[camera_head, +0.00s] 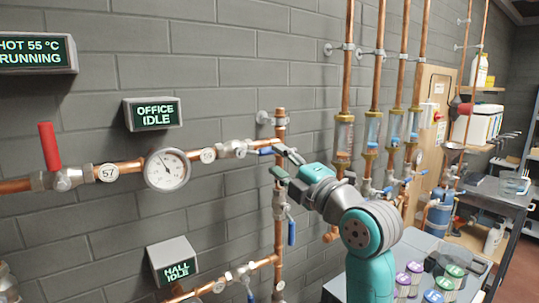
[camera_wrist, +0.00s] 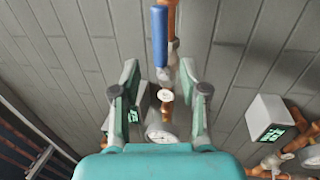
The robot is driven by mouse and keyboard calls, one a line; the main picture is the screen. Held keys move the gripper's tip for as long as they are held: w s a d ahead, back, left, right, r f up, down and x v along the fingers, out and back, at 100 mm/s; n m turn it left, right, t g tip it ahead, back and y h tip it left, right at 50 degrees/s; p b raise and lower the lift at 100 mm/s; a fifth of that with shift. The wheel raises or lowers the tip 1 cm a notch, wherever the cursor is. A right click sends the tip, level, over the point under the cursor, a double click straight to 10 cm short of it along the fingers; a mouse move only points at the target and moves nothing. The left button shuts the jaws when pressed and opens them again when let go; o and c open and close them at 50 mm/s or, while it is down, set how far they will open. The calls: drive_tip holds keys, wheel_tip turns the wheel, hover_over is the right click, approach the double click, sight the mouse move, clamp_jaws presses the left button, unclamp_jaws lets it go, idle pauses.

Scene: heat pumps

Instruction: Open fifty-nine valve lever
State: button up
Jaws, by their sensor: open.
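The valve with the round white tag (camera_head: 207,155), which seems to read 59, sits on the upper horizontal copper pipe, right of a gauge (camera_head: 167,169). Its blue lever (camera_head: 265,151) points right, roughly along the pipe. In the wrist view the blue lever (camera_wrist: 159,38) runs lengthwise along the pipe, beyond the fingertips. The tag (camera_wrist: 165,94) shows between the fingers, its number unreadable there. My gripper (camera_head: 281,161) is open and empty in front of the wall, close to the lever's right end; I cannot tell whether they touch. My gripper also shows in the wrist view (camera_wrist: 160,70).
An OFFICE IDLE display (camera_head: 154,113) is above the pipe. A red lever (camera_head: 49,146) stands upright at tag 57. Another blue lever (camera_head: 291,231) hangs beside the vertical pipe (camera_head: 279,238). Several copper risers (camera_head: 377,60) stand to the right. A table (camera_head: 415,250) is at lower right.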

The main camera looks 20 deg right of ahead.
drive_tip(key=v, duration=0.6)
drive_tip(key=shift+f, duration=0.15)
wheel_tip(320, 180, down, 20)
drive_tip(key=s+m+h, duration=0.3)
drive_tip(key=m, duration=0.6)
drive_tip(key=s+f+m+g+h, duration=0.1)
drive_tip(key=s+f+m, duration=0.2)
drive_tip(key=s+f, duration=0.35)
drive_tip(key=s+f+m+g+h, duration=0.1)
drive_tip(key=s+f+m+h, duration=0.15)
drive_tip(key=f, duration=0.65)
drive_tip(key=s+a+f+m+g, duration=0.1)
drive_tip(key=s+f+m, duration=0.1)
drive_tip(key=s+f, duration=0.5)
drive_tip(key=s+a+f+m, duration=0.1)
drive_tip(key=s+f+m, duration=0.15)
drive_tip(key=s, duration=0.85)
drive_tip(key=s+a+m+g, duration=0.1)
drive_tip(key=s+m, duration=0.1)
drive_tip(key=s, duration=1.4)
drive_tip(key=shift+m, duration=0.4)
